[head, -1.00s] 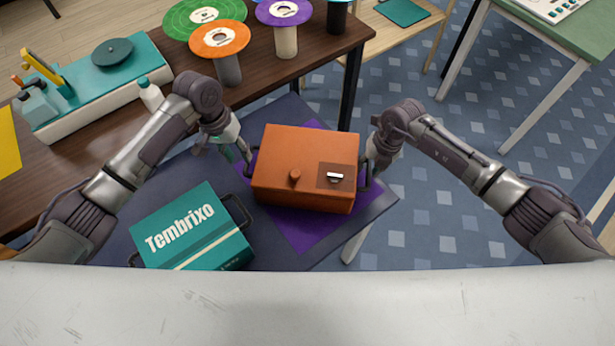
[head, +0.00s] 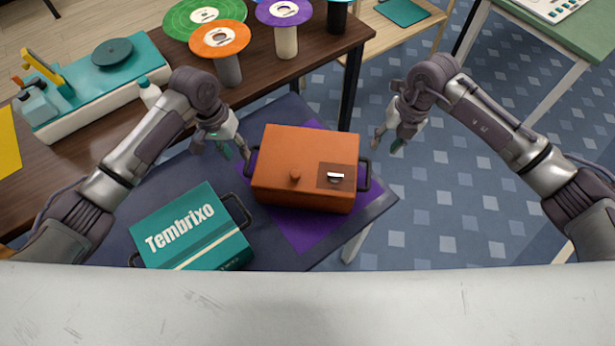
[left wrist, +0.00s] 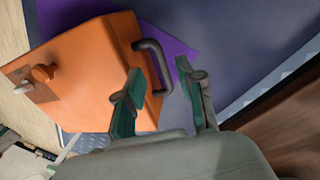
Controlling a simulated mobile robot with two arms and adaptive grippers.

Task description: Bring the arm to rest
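An orange box (head: 300,160) with a knob and a dark latch patch on top stands on a purple mat (head: 318,232) on the dark blue table. It has a dark handle on each side. My left gripper (head: 222,154) is open and empty just off the left handle. In the left wrist view the parted fingers (left wrist: 162,98) are clear of the dark handle (left wrist: 157,62) of the orange box (left wrist: 85,75). My right gripper (head: 387,145) is open and empty, up and to the right of the right handle (head: 365,175), apart from the box.
A teal box (head: 190,228) marked "Tembrixo" stands at the front left of the table (head: 270,252). A brown bench (head: 300,75) behind bears round discs on posts and a teal machine (head: 105,85).

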